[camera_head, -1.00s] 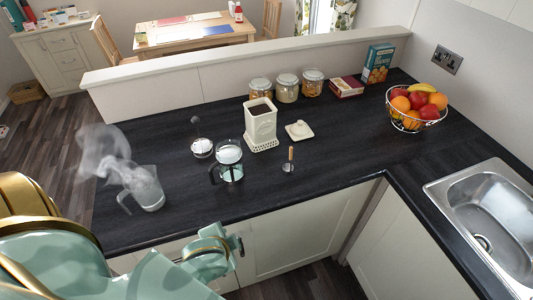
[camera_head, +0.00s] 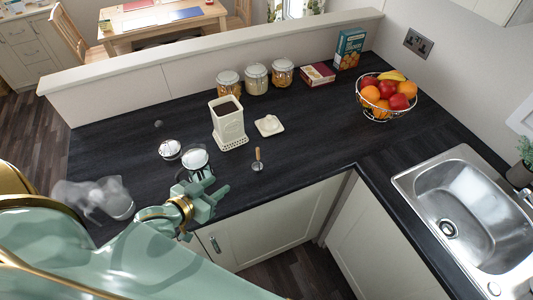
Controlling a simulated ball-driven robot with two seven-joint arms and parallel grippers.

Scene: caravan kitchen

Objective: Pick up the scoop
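My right gripper is out of view.
A cream canister (camera_head: 228,124) without its lid stands behind the scoop, its lid (camera_head: 269,125) beside it. A small round container (camera_head: 170,149) and a steaming glass jug (camera_head: 118,198) are at left. A fruit bowl (camera_head: 365,103) and sink (camera_head: 460,195) are at right. The worktop right of the scoop is clear.

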